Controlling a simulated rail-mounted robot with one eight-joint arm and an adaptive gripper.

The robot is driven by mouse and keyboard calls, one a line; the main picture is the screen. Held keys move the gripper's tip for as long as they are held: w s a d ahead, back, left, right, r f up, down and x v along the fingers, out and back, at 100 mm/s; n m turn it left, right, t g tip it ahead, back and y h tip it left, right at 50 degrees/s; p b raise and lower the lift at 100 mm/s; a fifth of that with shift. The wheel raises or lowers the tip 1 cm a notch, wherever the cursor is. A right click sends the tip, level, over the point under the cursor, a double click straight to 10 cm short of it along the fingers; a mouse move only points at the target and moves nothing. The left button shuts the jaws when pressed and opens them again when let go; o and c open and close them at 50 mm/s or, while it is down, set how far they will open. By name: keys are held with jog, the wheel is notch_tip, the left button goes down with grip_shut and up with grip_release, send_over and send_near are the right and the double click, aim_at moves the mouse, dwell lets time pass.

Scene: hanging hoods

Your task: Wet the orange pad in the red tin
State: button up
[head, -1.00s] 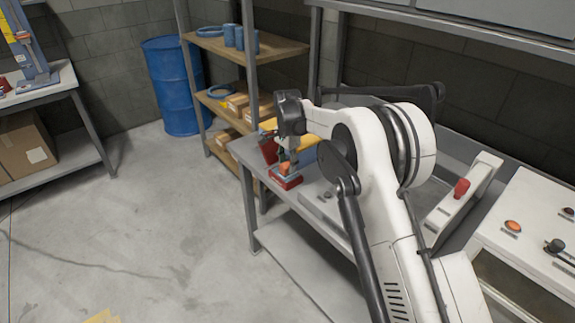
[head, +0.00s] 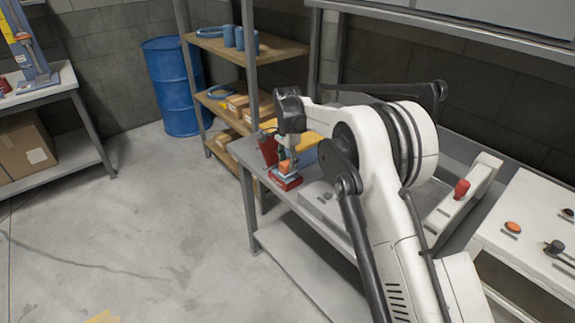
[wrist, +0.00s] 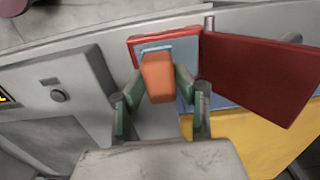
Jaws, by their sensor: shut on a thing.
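The orange pad (wrist: 158,80) is a small block between the two green-lined fingers of my gripper (wrist: 160,88). My gripper is shut on it. The pad is at the open red tin (wrist: 136,46), which has a light blue inside (wrist: 184,48). The dark red lid (wrist: 262,75) stands open on the right in the wrist view. In the head view the red tin (head: 285,184) lies on the bench under my gripper (head: 286,158), with the pad (head: 286,167) over it. I cannot tell whether the pad touches the tin's inside.
A yellow thing (wrist: 255,135) lies beside the tin. A grey panel with a round knob (wrist: 58,95) is on the other side. A shelf unit (head: 275,47) stands behind the bench, and a blue drum (head: 172,90) behind that.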

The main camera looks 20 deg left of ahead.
aim_at(288, 162)
jog(key=shift+r+p, duration=1.3)
jog(key=shift+r, duration=3.1)
jog(key=shift+d, duration=0.1)
